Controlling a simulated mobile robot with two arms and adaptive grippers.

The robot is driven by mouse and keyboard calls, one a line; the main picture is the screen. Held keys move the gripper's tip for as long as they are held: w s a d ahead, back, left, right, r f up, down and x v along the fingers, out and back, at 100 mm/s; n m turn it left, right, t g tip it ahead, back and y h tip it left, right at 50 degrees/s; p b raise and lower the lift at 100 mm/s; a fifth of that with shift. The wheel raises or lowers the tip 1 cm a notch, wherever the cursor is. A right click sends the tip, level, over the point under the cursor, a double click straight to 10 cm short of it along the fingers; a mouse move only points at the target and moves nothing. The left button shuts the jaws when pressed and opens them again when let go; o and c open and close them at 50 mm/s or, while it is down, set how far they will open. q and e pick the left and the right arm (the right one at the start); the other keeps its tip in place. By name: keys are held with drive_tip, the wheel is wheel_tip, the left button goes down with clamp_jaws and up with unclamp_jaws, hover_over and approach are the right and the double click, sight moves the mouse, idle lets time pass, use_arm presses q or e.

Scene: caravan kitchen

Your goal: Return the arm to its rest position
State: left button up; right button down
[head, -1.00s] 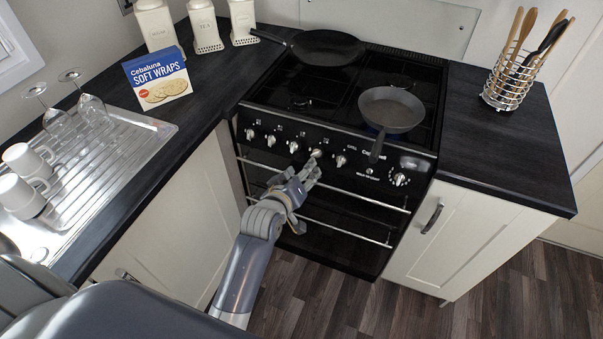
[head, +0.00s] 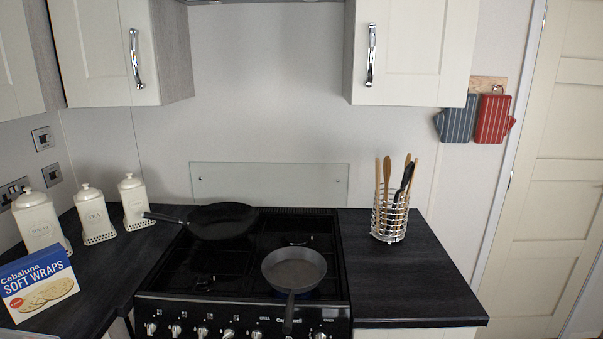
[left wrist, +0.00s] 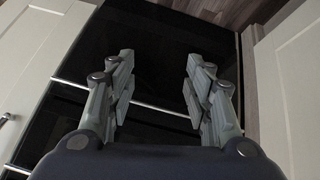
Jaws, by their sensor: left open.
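My left gripper (left wrist: 158,78) is open and empty in the left wrist view. Its two fingers are apart, with the dark oven front (left wrist: 150,50) and its metal rails behind them. Neither of my arms shows in the head view. The black cooker (head: 250,265) stands in the lower middle of the head view. My right gripper is in neither view.
A grey pan (head: 294,268) and a black frying pan (head: 222,220) sit on the hob. The utensil holder (head: 389,220) stands on the right worktop. White canisters (head: 92,215) and a soft wraps box (head: 38,285) stand left. Oven gloves (head: 475,118) hang right.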

use_arm(q)
drive_tip(key=s+a+f+m+g, duration=0.1)
drive_tip(key=s+f, duration=0.4)
drive_tip(key=s, duration=0.5)
drive_tip(key=s+a+f+m+g, duration=0.2)
drive_tip(key=s+f, duration=0.3)
drive_tip(key=s, duration=0.6)
drive_tip(key=s+a+f+m+g+y, duration=0.1)
drive_tip(key=s+a+f+g, duration=0.2)
drive_tip(key=s, duration=0.7)
wheel_tip(320, 180, down, 2)
drive_tip(key=shift+s+a+f, duration=0.2)
drive_tip(key=shift+s+a, duration=0.2)
drive_tip(key=shift+c, duration=0.2)
